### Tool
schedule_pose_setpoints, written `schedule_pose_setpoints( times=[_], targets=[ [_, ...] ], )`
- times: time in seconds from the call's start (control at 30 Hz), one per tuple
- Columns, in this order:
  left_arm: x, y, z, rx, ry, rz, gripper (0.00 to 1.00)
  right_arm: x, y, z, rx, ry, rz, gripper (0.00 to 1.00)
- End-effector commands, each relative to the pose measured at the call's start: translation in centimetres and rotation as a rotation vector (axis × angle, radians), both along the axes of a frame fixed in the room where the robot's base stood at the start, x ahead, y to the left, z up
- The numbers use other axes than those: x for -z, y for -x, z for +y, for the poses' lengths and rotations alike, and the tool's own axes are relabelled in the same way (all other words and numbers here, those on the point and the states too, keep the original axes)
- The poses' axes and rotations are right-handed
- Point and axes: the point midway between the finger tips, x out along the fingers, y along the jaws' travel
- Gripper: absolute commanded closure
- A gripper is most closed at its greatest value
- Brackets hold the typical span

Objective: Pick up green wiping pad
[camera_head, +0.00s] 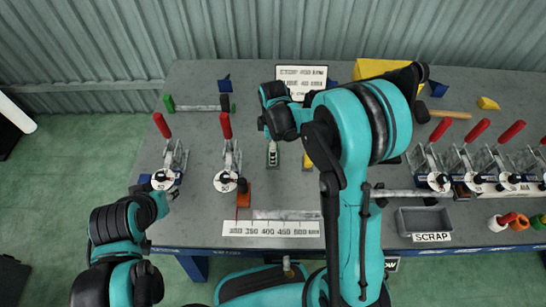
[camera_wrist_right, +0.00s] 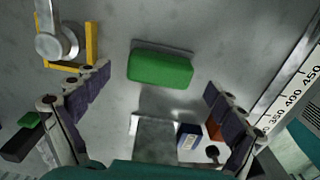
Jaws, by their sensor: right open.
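The green wiping pad (camera_wrist_right: 160,70) is a small rounded green block lying on the grey table in the right wrist view. My right gripper (camera_wrist_right: 156,88) is open, with one dark padded finger on the left of the pad and one on the right, apart from it. Nothing is between the fingers' inner faces that I can see being held. In the head view I cannot make out the pad; my right arm covers part of the table there.
A ruler strip (camera_head: 270,228) lies along the table's front edge. Red-handled clamps (camera_head: 228,160) stand at left, and several more at right. A yellow bracket (camera_wrist_right: 92,45) lies near the pad. A grey scrap tray (camera_head: 424,220) is at right. An orange block (camera_head: 244,196) lies near the ruler.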

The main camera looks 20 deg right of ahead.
Motion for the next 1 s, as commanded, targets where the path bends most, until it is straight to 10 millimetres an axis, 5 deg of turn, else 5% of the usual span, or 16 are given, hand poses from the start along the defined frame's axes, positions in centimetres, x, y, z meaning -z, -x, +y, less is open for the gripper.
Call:
schedule_pose_setpoints(
  times=[0.13,0.37,0.6,1.0],
  targets=[
    [1.2,0.0,0.0,0.000,0.000,0.000,0.60,2.5,0.0,0.0,0.000,0.000,0.000,0.05],
    [1.1,0.0,0.0,0.000,0.000,0.000,0.60,2.6,0.0,0.0,0.001,0.000,0.000,0.05],
    [1.1,0.0,0.0,0.000,0.000,0.000,0.60,2.6,0.0,0.0,0.001,0.000,0.000,0.63],
    [0.9,0.0,0.0,0.000,0.000,0.000,0.60,2.2,0.0,0.0,0.001,0.000,-0.001,0.69]
  ],
)
